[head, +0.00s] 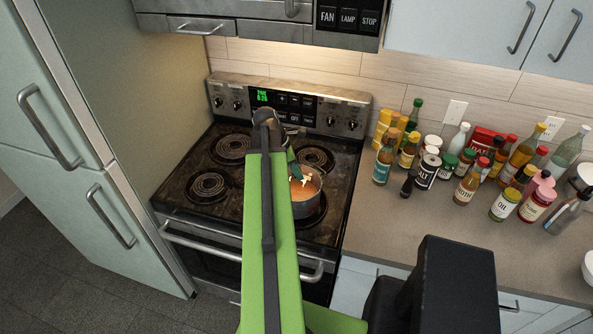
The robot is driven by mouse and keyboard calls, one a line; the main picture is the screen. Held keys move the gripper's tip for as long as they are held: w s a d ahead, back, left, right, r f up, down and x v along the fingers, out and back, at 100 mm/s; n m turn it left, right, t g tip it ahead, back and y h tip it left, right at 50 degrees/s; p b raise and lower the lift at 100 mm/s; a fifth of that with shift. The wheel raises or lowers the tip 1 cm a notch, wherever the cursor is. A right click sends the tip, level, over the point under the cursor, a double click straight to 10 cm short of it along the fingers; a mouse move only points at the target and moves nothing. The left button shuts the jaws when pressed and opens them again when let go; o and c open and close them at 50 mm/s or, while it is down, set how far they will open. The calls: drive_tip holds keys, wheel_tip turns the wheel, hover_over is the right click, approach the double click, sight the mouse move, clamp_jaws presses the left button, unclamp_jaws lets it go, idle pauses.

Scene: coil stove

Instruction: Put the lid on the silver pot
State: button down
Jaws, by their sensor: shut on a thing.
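The silver pot (307,197) stands on the front right burner of the stove, uncovered, with orange contents and pale bits showing inside. My green arm crosses in front and hides its left side. My gripper (292,157) is only partly visible, beside the far end of my arm and above the pot's back left rim. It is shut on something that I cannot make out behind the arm. I cannot clearly identify the lid in this view.
The stove (184,181) has bare coil burners at left and behind the pot. Several bottles, jars and cans crowd the counter (397,220) at right. A microwave (262,22) hangs above the stove. A refrigerator (70,150) stands at left.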

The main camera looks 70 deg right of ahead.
drive_tip(key=shift+f+b, duration=0.45)
idle(0.9)
idle(0.6)
drive_tip(key=c, duration=0.5)
unclamp_jaws()
drive_tip(key=shift+r, duration=0.1)
wheel_tip(320, 180, up, 7)
drive_tip(key=p, duration=0.7)
drive_tip(key=shift+c, duration=0.4)
clamp_jaws()
idle(0.5)
